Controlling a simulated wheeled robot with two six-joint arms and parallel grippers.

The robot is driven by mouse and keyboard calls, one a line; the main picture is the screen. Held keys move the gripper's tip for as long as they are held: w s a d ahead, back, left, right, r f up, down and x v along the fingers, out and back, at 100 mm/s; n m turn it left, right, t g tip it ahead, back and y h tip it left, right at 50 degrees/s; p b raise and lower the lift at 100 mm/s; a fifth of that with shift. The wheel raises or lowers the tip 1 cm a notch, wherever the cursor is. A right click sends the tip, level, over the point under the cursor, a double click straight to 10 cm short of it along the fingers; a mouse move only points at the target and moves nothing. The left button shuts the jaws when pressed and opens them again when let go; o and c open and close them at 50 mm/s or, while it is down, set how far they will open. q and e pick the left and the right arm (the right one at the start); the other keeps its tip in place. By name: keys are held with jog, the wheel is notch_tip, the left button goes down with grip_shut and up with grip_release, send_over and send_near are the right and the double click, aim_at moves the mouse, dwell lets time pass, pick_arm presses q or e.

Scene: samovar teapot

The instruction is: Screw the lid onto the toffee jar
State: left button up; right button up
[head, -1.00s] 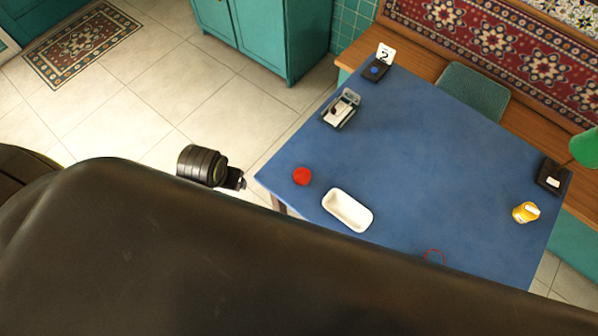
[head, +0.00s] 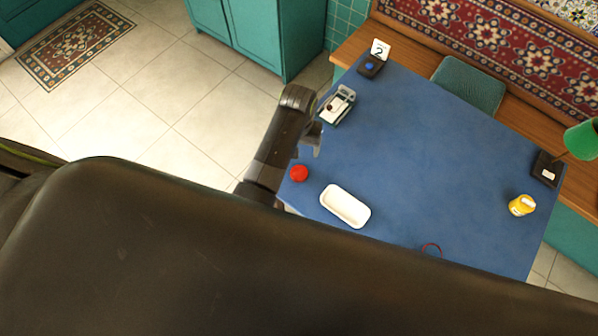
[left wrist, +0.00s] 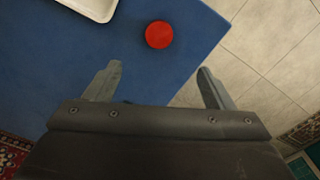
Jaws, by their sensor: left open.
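A round red lid (head: 299,173) lies on the blue table near its left edge. It also shows in the left wrist view (left wrist: 159,34), beyond my fingertips and roughly centred between them. A yellow jar with a pale patch, likely the toffee jar (head: 522,205), stands at the right side of the table. My left gripper (head: 314,141) is over the table's left edge, above the lid in the head picture and apart from it. In the left wrist view my left gripper (left wrist: 159,67) is open and empty. My right gripper is not in view.
A white tray (head: 332,208) lies right of the lid. A grey-white device (head: 337,105) and a dark box with a blue button (head: 370,66) stand at the far left. A black box (head: 547,169) is near the jar. The middle of the blue table (head: 430,150) is clear.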

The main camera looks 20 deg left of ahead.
pick_arm(q)
jog(key=b, duration=0.3)
send_over(299, 173)
jog(key=f, duration=1.1)
jog(key=shift+s+f, duration=0.2)
jog(key=shift+s, duration=0.05)
jog(key=shift+f+b, duration=0.35)
jog(key=shift+f, duration=0.15)
jog(key=f+b, duration=0.5)
jog(key=b, duration=0.2)
jog(key=shift+w+f, duration=0.1)
jog(key=shift+w, duration=0.1)
